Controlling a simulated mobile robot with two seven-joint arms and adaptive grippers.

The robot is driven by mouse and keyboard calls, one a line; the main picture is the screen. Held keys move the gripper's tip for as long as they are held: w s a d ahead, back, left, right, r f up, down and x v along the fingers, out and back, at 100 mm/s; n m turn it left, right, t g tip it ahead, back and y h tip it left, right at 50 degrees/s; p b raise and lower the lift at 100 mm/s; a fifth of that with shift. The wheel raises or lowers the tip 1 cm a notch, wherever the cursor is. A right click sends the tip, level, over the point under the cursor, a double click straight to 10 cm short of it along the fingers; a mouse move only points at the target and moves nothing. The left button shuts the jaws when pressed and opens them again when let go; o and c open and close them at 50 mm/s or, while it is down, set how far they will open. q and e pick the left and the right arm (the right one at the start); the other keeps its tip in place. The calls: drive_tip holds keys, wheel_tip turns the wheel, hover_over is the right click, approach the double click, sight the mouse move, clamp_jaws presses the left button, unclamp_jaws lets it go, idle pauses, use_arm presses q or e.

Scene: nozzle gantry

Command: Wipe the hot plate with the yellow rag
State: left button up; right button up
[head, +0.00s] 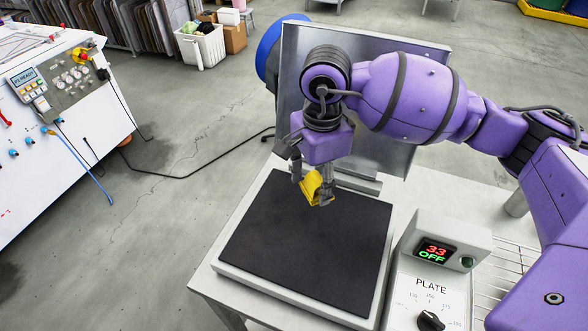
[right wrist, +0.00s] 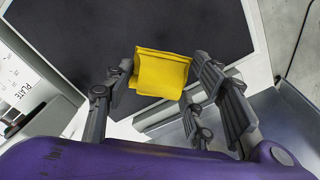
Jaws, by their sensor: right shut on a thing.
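The hot plate (head: 300,245) is a flat black square in a pale frame on a light table. Its control box shows 33 and OFF. My right gripper (head: 313,188) is shut on the yellow rag (head: 316,189), over the back part of the plate. In the right wrist view the folded rag (right wrist: 161,74) sits between the fingertips, with the black plate (right wrist: 215,30) behind it. I cannot tell whether the rag touches the plate. My left gripper is not in view.
The control box (head: 441,262) with a knob stands right of the plate. An upright metal panel (head: 400,160) stands behind the plate. A white machine with a control panel (head: 68,78) is at the left. Open floor and a black cable lie between.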

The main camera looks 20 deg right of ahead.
wheel_tip(320, 180, up, 2)
drive_tip(key=shift+r+p, duration=0.1)
drive_tip(key=shift+p, duration=0.2)
drive_tip(key=shift+s, duration=0.15)
idle(0.3)
